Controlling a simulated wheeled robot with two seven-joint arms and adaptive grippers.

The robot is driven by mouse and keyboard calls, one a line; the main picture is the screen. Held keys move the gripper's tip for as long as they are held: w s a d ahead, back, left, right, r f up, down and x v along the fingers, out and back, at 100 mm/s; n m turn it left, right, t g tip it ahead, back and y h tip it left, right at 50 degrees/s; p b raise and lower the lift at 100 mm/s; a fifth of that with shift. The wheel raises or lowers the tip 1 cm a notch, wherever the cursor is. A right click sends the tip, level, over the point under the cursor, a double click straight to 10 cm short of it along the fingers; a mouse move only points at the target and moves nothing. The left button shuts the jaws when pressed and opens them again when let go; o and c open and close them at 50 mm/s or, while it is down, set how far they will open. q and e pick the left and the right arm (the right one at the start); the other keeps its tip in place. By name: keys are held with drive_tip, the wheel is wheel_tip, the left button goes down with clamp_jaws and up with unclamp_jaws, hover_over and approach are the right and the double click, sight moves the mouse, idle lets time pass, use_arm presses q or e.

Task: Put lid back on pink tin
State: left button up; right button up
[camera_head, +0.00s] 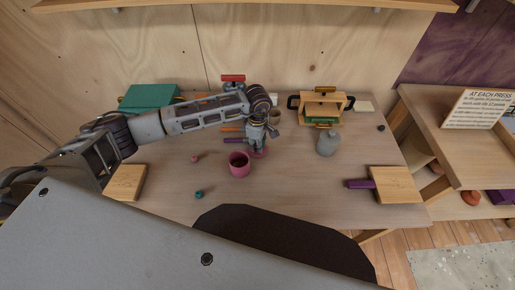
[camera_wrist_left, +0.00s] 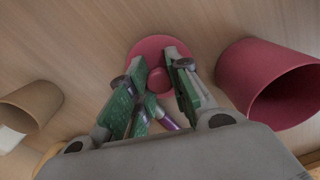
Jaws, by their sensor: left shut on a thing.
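The pink tin (camera_head: 239,166) stands upright and uncovered on the table, its dark inside showing. It also shows in the left wrist view (camera_wrist_left: 262,70) at the right. The pink lid (camera_head: 261,153) is just right of and behind the tin. In the left wrist view the lid (camera_wrist_left: 143,48) is a round disc with a knob. My left gripper (camera_wrist_left: 156,84) is shut on the lid's knob, pointing down (camera_head: 258,147). The lid is beside the tin, apart from its opening; I cannot tell whether it touches the table. My right gripper is not seen.
A tan cup (camera_head: 275,117) stands behind the gripper and a grey bottle (camera_head: 327,143) to the right. A wooden block with purple handle (camera_head: 396,185) lies at the right. Small teal (camera_head: 198,194) and pink (camera_head: 195,158) items lie left of the tin. The front table middle is clear.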

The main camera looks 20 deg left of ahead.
use_arm(q)
drive_tip(key=shift+r, duration=0.95)
wheel_tip(320, 180, up, 7)
drive_tip(key=shift+f+b, duration=0.1)
drive_tip(key=shift+b, duration=0.3)
drive_tip(key=shift+r, duration=0.65)
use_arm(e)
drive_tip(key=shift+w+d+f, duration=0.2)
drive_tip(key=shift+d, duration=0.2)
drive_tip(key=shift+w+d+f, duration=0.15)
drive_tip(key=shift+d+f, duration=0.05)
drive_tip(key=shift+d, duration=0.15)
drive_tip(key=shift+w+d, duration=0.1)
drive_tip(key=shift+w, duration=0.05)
